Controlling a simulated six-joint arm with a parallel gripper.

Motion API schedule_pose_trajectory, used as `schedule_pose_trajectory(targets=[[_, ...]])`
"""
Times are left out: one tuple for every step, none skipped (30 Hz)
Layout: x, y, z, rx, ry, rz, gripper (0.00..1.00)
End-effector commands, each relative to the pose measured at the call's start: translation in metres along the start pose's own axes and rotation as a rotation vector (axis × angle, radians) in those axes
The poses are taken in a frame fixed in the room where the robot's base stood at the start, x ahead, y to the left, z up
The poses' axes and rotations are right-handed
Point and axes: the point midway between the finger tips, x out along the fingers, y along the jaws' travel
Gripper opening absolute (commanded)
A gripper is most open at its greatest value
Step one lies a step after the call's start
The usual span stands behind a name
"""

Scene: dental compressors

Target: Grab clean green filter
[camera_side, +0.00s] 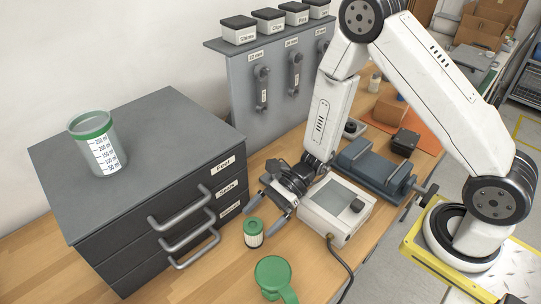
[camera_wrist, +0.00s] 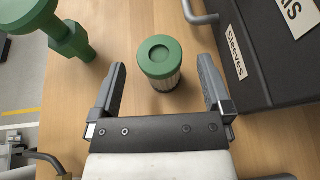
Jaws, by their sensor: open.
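The green filter (camera_side: 253,232) stands upright on the wooden table, with a green cap and a white pleated body. It also shows in the wrist view (camera_wrist: 160,58), cap towards the camera. My gripper (camera_side: 277,205) is open and low over the table, just behind the filter. In the wrist view my gripper (camera_wrist: 162,70) has one finger on each side of the filter, with gaps on both sides, so neither finger touches it. The filter looks clean where its pleats show.
A dark drawer cabinet (camera_side: 165,160) with protruding handles stands close on the left, a measuring cup (camera_side: 97,145) on top. A larger green part (camera_side: 273,278) lies nearer the camera; a green part also shows in the wrist view (camera_wrist: 70,38). A white device (camera_side: 337,208) and blue vise (camera_side: 375,168) are right.

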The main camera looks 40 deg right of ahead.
Motion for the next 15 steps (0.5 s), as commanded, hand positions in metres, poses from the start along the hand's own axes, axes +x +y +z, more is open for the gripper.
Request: schedule_pose_trajectory(targets=[[0.002,0.0,-0.005,0.003,0.0,0.0,1.0],[0.003,0.0,-0.008,0.003,0.0,0.0,1.0],[0.01,0.0,-0.006,-0.001,0.0,0.002,1.0],[0.013,0.0,-0.006,-0.001,0.0,0.003,1.0],[0.017,0.0,-0.006,-0.002,0.0,0.003,1.0],[0.021,0.0,-0.006,-0.001,0.0,0.002,1.0],[0.023,0.0,-0.006,-0.001,0.001,0.002,1.0],[0.026,0.001,-0.006,-0.001,0.001,0.002,1.0],[0.028,0.0,-0.006,0.0,0.001,0.001,1.0],[0.029,0.0,-0.006,0.0,0.001,0.001,1.0],[0.03,0.0,-0.006,-0.001,0.001,0.001,1.0],[0.032,0.0,-0.006,-0.001,0.001,0.0,1.0],[0.032,0.0,-0.006,-0.001,0.001,0.0,1.0],[0.032,0.0,-0.006,-0.001,0.001,0.0,1.0],[0.032,0.0,-0.006,-0.001,0.001,-0.001,1.0]])
